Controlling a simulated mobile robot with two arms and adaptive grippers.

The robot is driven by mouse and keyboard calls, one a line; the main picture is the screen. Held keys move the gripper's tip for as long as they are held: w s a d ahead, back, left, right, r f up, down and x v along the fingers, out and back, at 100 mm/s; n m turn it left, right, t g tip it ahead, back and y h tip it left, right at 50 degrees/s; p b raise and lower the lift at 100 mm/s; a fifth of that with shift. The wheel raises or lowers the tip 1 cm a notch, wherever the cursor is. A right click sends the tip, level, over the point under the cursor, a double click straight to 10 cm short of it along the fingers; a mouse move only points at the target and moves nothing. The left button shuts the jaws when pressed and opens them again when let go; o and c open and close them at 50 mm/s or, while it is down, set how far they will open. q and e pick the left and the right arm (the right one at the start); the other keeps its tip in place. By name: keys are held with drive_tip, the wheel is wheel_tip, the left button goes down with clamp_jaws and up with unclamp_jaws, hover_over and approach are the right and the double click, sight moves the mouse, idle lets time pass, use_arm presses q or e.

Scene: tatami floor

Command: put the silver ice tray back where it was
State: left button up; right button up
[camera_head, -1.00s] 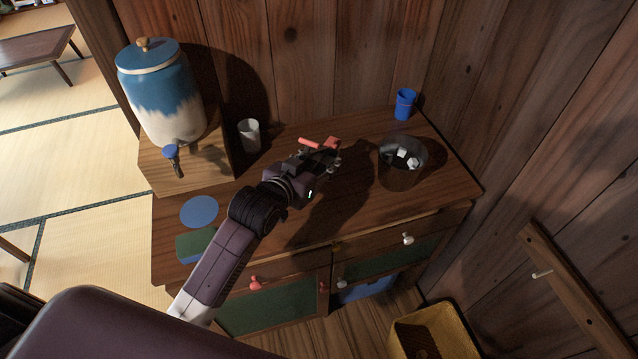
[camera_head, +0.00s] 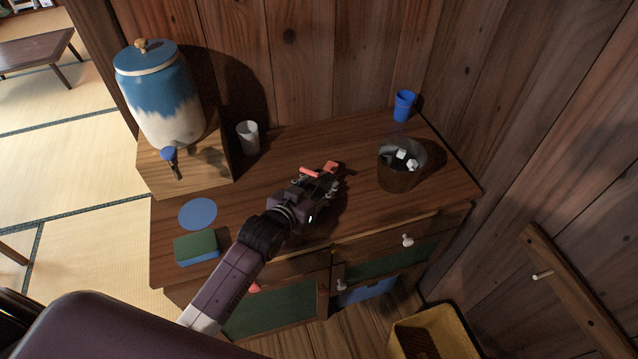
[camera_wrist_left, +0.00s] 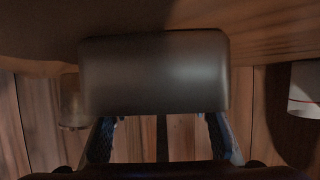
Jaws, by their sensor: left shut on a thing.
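My left gripper (camera_head: 322,180) is over the middle of the wooden cabinet top (camera_head: 290,146), seen from above in the head view. Reddish parts show at its fingertips. In the left wrist view it is shut on a smooth dark grey, rounded block, which looks like the silver ice tray (camera_wrist_left: 155,72). In the head view the tray is mostly hidden by the gripper. I cannot tell whether it touches the cabinet top. My right gripper is not in view.
A dark bucket (camera_head: 397,178) with white ice cubes stands right of the gripper. A blue cup (camera_head: 404,106), white cup (camera_head: 248,139) and blue-white dispenser (camera_head: 164,105) stand behind. A blue disc (camera_head: 198,213) and green-blue block (camera_head: 196,247) lie at left. A yellow basket (camera_head: 434,335) is below.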

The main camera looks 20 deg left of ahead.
use_arm(q)
drive_tip(key=o, duration=1.4)
drive_tip(key=shift+r, duration=0.1)
drive_tip(key=v, duration=1.2)
